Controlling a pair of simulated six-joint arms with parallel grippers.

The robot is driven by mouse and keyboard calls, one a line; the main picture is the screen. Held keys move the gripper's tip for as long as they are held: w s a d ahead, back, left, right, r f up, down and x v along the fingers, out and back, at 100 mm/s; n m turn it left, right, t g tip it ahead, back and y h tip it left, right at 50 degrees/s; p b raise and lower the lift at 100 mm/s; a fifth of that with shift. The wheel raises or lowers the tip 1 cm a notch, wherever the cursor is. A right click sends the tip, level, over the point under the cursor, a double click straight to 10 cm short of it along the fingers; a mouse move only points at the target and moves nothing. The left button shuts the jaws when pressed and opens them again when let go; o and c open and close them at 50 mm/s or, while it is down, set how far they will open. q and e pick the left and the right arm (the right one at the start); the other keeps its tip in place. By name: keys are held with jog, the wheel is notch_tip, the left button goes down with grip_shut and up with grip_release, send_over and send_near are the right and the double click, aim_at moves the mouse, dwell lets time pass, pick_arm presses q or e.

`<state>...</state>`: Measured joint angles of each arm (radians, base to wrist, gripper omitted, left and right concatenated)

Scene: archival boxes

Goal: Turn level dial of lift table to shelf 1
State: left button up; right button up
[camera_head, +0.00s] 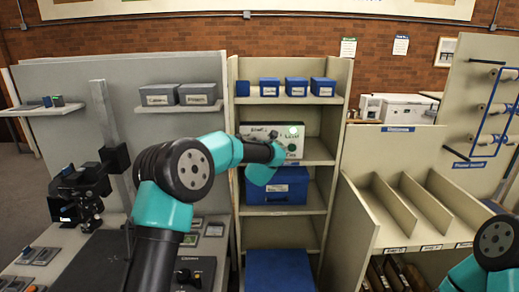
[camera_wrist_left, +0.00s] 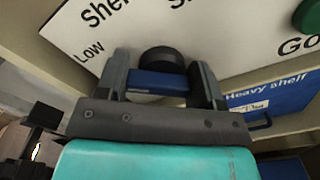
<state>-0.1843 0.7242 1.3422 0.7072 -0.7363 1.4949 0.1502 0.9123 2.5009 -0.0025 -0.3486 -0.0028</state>
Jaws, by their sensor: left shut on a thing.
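The white control panel (camera_head: 291,141) sits on the middle shelf unit in the head view, with a green button at its upper right. In the left wrist view the panel (camera_wrist_left: 190,30) shows the words "Low", "Shelf" and "GO", with the green button (camera_wrist_left: 309,16) at the right edge. The black round dial (camera_wrist_left: 162,60) sits between the fingers of my left gripper (camera_wrist_left: 163,70), which is shut on it. The dial's pointer is hidden, so its setting cannot be read. My right arm shows at the lower right of the head view; its gripper is out of view.
A blue box (camera_head: 277,186) labelled "Heavy shelf" in the left wrist view stands just below the panel. Small blue boxes (camera_head: 296,87) stand on the shelf above. Grey boxes (camera_head: 180,94) are on the left shelf. Beige dividers (camera_head: 400,205) stand at the right.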

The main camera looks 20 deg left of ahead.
pick_arm(q)
jog(key=shift+m, duration=0.4)
jog(key=m, duration=0.4)
jog(key=shift+d, duration=0.15)
jog(key=m, duration=0.5)
jog(key=shift+w+d+f, duration=0.1)
dwell(0.4)
jog(key=o, duration=0.9)
